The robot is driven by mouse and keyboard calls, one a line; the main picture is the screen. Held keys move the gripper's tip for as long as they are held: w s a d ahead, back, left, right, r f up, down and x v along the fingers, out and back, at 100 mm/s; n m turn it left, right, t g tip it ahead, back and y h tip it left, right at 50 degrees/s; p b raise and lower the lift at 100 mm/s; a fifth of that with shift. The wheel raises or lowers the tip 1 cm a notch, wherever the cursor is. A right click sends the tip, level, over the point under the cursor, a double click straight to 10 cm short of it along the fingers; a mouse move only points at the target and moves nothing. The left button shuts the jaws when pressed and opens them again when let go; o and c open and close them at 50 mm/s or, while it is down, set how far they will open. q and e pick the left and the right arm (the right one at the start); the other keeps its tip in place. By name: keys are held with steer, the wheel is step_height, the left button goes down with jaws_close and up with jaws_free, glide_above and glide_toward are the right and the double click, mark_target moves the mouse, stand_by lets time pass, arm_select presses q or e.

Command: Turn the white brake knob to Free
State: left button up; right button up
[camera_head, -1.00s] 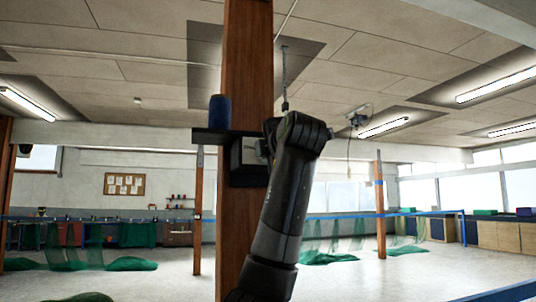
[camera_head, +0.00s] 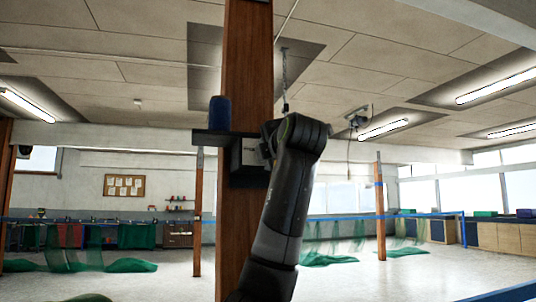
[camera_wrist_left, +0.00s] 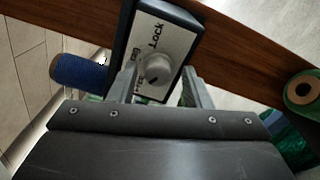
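The white brake knob (camera_wrist_left: 153,68) sits on the pale face plate (camera_wrist_left: 160,38) of a dark box in the left wrist view. "Lock" is printed at the plate's upper end; smaller lettering left of the knob is partly covered and hard to read. My left gripper (camera_wrist_left: 160,75) is open, its fingers on either side of the knob with a visible gap at each side. In the head view the dark box (camera_head: 249,178) is on the wooden post, partly behind my arm. The knob and gripper are hidden there. My right gripper is in neither view.
The wooden post (camera_head: 247,70) carries a dark shelf (camera_head: 212,137) with a blue cylinder (camera_head: 220,112) on it, close to the box. The cylinder also shows in the left wrist view (camera_wrist_left: 78,70), left of the gripper. Green nets (camera_head: 130,265) lie farther back.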

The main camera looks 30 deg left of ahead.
arm_select(q)
steer(key=shift+s+d, duration=0.1)
steer(key=b+v, duration=0.7)
steer(key=v, duration=1)
steer(key=shift+f, duration=0.1)
